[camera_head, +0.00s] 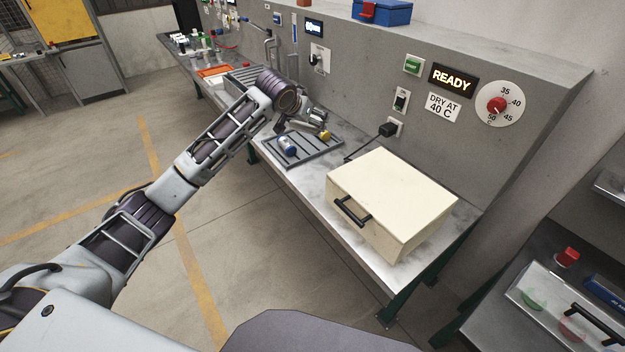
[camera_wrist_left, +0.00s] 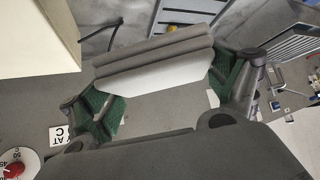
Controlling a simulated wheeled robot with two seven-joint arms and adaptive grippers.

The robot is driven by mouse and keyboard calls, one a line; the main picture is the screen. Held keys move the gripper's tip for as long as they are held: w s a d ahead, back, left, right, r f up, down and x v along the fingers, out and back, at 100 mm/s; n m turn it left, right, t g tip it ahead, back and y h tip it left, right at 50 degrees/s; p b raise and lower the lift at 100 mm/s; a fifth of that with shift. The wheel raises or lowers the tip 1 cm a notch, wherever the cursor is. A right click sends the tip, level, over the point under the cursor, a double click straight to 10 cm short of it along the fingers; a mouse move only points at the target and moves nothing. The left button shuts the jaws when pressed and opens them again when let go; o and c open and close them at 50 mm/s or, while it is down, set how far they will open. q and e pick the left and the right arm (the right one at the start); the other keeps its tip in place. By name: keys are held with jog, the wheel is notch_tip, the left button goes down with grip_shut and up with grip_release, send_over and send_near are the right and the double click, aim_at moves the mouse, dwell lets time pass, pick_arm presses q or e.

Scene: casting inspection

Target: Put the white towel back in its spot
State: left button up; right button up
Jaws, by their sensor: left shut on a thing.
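My left gripper (camera_head: 314,118) is above the bench by the wall, just behind the slatted grey tray. In the left wrist view, its two green-padded fingers (camera_wrist_left: 160,88) are shut on the folded white towel (camera_wrist_left: 155,66), which looks grey on its shaded upper folds and white below. The towel spans between the fingers, clear of the bench. In the head view the towel is too small and covered by the gripper to make out clearly. My right gripper is in neither view.
The slatted tray (camera_head: 323,152) holds a blue-and-white bottle (camera_head: 287,146). A cream box (camera_head: 395,197) with a black handle stands at the bench's near end. A drain rack (camera_head: 242,80), an orange tray (camera_head: 214,71) and bottles lie farther along. The wall carries a READY display (camera_head: 451,79) and dial (camera_head: 499,104).

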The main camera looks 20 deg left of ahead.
pick_arm(q)
notch_tip(320, 180, down, 12)
jog(key=d+m+g+h, duration=0.1)
jog(key=m+h, duration=0.3)
jog(key=m, duration=0.1)
jog(key=shift+s+d+r+m+g, duration=0.2)
jog(key=shift+s+d+m+g, duration=0.15)
jog(key=shift+m+g, duration=0.05)
